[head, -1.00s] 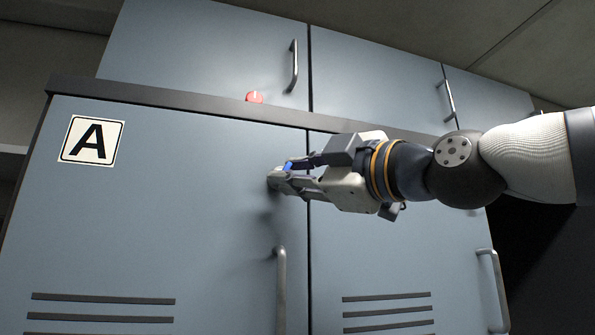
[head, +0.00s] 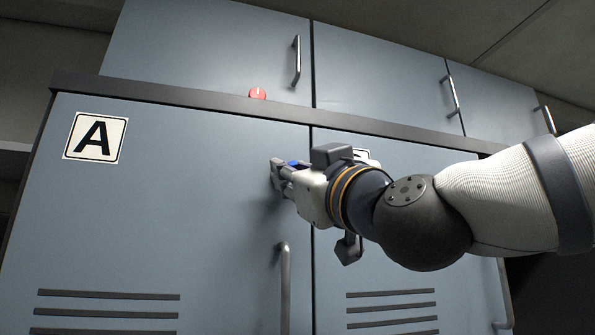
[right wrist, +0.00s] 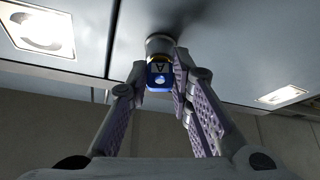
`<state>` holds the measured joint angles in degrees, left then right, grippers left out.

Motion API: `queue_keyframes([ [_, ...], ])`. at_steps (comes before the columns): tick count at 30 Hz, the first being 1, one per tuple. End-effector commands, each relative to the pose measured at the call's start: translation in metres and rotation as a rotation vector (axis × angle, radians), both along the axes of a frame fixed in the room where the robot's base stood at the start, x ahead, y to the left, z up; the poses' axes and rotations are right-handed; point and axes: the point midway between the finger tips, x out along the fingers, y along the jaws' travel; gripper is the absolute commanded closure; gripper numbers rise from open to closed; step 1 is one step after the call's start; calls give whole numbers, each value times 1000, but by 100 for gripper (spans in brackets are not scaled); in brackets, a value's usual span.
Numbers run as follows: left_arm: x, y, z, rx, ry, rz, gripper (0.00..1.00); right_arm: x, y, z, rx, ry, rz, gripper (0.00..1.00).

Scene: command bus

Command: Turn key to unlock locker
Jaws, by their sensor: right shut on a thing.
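The locker door marked A (head: 150,220) is blue-grey and closed in the head view. Its lock (right wrist: 160,43) is a round fitting in the right wrist view, with the blue key (right wrist: 160,76) marked A at it. How deep the key sits cannot be told. A small blue part of the key (head: 294,162) shows in the head view. My right gripper (head: 284,172) is shut on the key near the right edge of the door. In the right wrist view its fingers stand on both sides of the key. My left gripper is not in view.
A vertical handle (head: 285,290) stands below my right gripper on the same door. A red round light or knob (head: 257,93) sits on the dark ledge (head: 200,100) above. Other closed doors with handles are to the right and above.

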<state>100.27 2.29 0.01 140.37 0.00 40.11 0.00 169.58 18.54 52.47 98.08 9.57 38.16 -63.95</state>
Motion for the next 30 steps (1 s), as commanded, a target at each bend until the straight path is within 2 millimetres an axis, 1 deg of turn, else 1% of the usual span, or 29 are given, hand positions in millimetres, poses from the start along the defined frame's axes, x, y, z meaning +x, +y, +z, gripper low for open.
queue_keyframes([
  [2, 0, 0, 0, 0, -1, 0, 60, -1, 1, 0, 58, 17, 1, 100],
  [8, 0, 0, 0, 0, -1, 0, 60, -1, 1, 1, 65, 19, 1, 100],
  [10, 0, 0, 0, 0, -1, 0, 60, -3, 5, 0, 150, 47, 3, 100],
  [12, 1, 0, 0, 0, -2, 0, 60, -3, 6, 0, 289, 90, 1, 100],
  [13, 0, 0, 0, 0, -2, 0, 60, -3, 6, 0, 325, 102, 2, 100],
  [15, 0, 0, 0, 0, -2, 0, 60, -3, 5, 1, 364, 114, 1, 100],
  [19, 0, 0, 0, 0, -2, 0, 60, -3, 5, 1, 362, 113, 2, 100],
  [20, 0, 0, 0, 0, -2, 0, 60, -3, 5, 1, 362, 113, 2, 78],
  [21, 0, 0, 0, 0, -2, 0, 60, -3, 5, 1, 361, 112, 2, 69],
  [23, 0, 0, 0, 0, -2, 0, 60, -3, 5, 1, 360, 113, 1, 57],
  [30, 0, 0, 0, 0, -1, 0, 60, -2, 5, 0, 358, 114, 1, 57],
])
